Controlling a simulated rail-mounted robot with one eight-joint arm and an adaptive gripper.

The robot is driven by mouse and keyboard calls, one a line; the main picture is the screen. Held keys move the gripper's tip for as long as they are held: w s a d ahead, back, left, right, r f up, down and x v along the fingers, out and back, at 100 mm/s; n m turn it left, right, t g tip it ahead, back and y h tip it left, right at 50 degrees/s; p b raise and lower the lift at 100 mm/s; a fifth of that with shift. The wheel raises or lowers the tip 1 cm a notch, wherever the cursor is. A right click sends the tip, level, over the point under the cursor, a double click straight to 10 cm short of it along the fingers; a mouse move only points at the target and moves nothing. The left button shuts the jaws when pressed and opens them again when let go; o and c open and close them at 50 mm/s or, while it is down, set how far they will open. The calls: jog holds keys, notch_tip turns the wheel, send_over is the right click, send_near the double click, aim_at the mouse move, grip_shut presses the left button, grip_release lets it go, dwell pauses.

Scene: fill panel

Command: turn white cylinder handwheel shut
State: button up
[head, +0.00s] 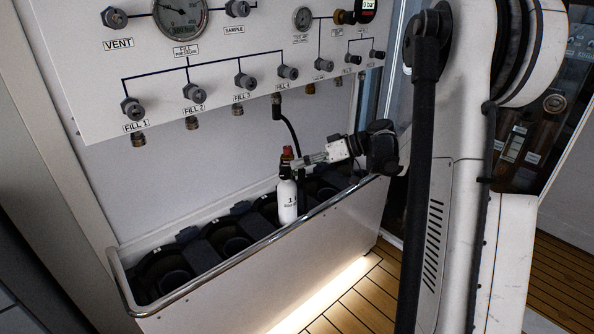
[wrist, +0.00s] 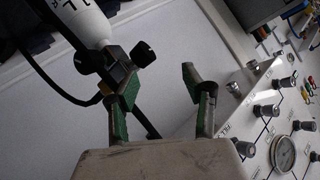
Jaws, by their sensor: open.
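The white cylinder (head: 287,203) stands upright in the trough below the panel. Its dark and red valve top (head: 287,158) shows in the head view. In the wrist view the cylinder (wrist: 88,22) appears upside down at the top left. Its valve carries a black knob (wrist: 145,52) and a second black knob (wrist: 90,60); I cannot tell which is the handwheel. My gripper (head: 308,159) is beside the valve, on its right. In the wrist view my gripper (wrist: 162,80) is open with nothing between the fingers. One finger overlaps the valve; contact is unclear.
The white fill panel (head: 228,118) with knobs and gauges stands above and behind. A black hose (head: 291,128) hangs from it toward the valve. The trough (head: 262,270) has a metal rail (head: 240,253) along its front and several dark holders. Wooden floor lies right of it.

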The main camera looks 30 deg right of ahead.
jog(key=n+t+y, duration=0.1)
jog(key=n+y, duration=0.1)
send_near(304, 174)
jog(key=w+a+r, duration=0.1)
jog(key=w+a, duration=0.1)
jog(key=a, duration=0.1)
jog(key=s+d+f+n+t+y+p, duration=0.2)
jog(key=s+d+f+n, duration=0.1)
jog(key=d+f, duration=0.3)
jog(key=b+x, duration=0.1)
jog(key=x, duration=0.3)
jog(key=r+b+x, duration=0.1)
jog(key=x, duration=0.3)
jog(key=b+x, duration=0.1)
jog(key=x, duration=0.4)
jog(key=shift+r, duration=0.25)
jog(key=shift+c, duration=0.4)
jog(key=shift+m+b, duration=0.3)
grip_shut()
